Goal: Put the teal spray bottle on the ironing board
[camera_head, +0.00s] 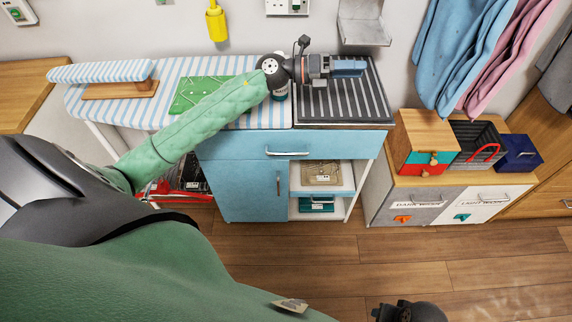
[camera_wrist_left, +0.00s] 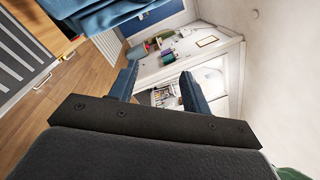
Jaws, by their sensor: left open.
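The ironing board (camera_head: 180,68) has blue and white stripes and lies along the wall at left, partly behind my left arm. My left gripper (camera_head: 348,68) is open and empty, above the dark ribbed top right of the board, pointing right. Its two blue fingers (camera_wrist_left: 158,88) stand apart in the left wrist view with nothing between them. A small dark and white thing (camera_head: 280,92) shows under my left wrist at the board's right end; I cannot tell what it is. A small teal item (camera_wrist_left: 168,57) stands on a far white surface; I cannot confirm it as the spray bottle.
A green cloth (camera_head: 192,95) and a small striped sleeve board (camera_head: 100,70) occupy the board. A blue cabinet (camera_head: 245,185) stands below. Boxes and baskets (camera_head: 425,140) sit on the right cabinet, under hanging towels (camera_head: 455,50). The wooden floor (camera_head: 400,255) in front is open.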

